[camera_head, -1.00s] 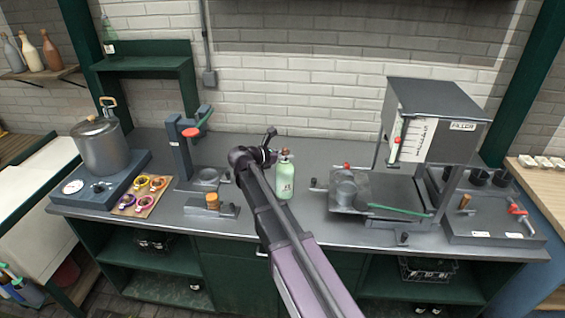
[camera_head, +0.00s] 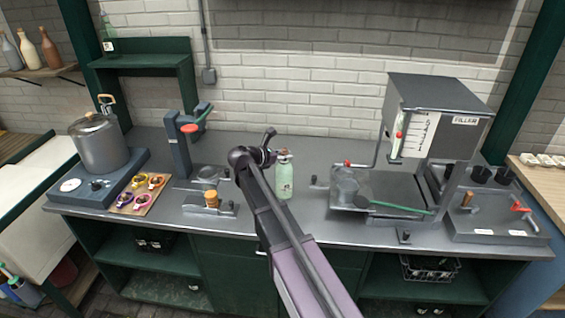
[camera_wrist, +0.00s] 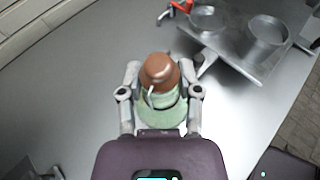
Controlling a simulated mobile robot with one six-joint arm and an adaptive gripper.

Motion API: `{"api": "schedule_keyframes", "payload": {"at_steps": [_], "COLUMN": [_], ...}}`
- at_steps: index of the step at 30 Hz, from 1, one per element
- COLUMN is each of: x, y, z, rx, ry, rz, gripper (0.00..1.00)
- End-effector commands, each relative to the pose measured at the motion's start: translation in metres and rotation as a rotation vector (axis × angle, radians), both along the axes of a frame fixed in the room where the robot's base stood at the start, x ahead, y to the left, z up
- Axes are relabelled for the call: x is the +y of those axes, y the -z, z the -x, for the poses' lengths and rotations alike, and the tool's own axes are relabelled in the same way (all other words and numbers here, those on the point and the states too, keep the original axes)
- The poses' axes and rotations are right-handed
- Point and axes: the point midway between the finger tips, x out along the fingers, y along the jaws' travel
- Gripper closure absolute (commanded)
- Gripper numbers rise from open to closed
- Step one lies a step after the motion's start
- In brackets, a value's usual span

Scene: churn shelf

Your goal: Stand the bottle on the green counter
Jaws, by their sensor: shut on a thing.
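A pale green bottle (camera_head: 285,179) with a brown cap stands upright at the middle of the green counter (camera_head: 262,216), a grey-topped bench with dark green cabinets. In the wrist view the bottle (camera_wrist: 161,84) shows from above, cap toward the camera. My gripper (camera_wrist: 161,95) has a finger on each side of it and is shut around its neck. In the head view my arm comes from below and partly hides my gripper (camera_head: 270,150). The bottle's base looks level with the worktop, but I cannot tell whether it touches.
The filler machine (camera_head: 436,115) stands right of the bottle. Another green bottle (camera_head: 109,37) sits on the upper shelf.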

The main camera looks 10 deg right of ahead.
Motion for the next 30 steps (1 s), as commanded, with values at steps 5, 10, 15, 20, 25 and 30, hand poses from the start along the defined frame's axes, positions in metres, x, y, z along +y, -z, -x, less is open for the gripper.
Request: {"api": "schedule_keyframes", "payload": {"at_steps": [5, 10, 15, 20, 25, 30], "x": [0.0000, 0.0001, 0.0002, 0.0003, 0.0006, 0.0007], "y": [0.0111, 0.0117, 0.0112, 0.0130, 0.0143, 0.0143], "z": [-0.0001, -0.0001, -0.0001, -0.0001, 0.0000, 0.0000], "rx": [-0.001, -0.001, -0.001, -0.001, 0.000, 0.000], "ry": [0.000, 0.000, 0.000, -0.001, -0.001, -0.001], "rz": [0.003, 0.003, 0.003, 0.003, 0.000, 0.000], "gripper": [1.00, 1.00, 1.00, 1.00, 0.28, 0.21]}}
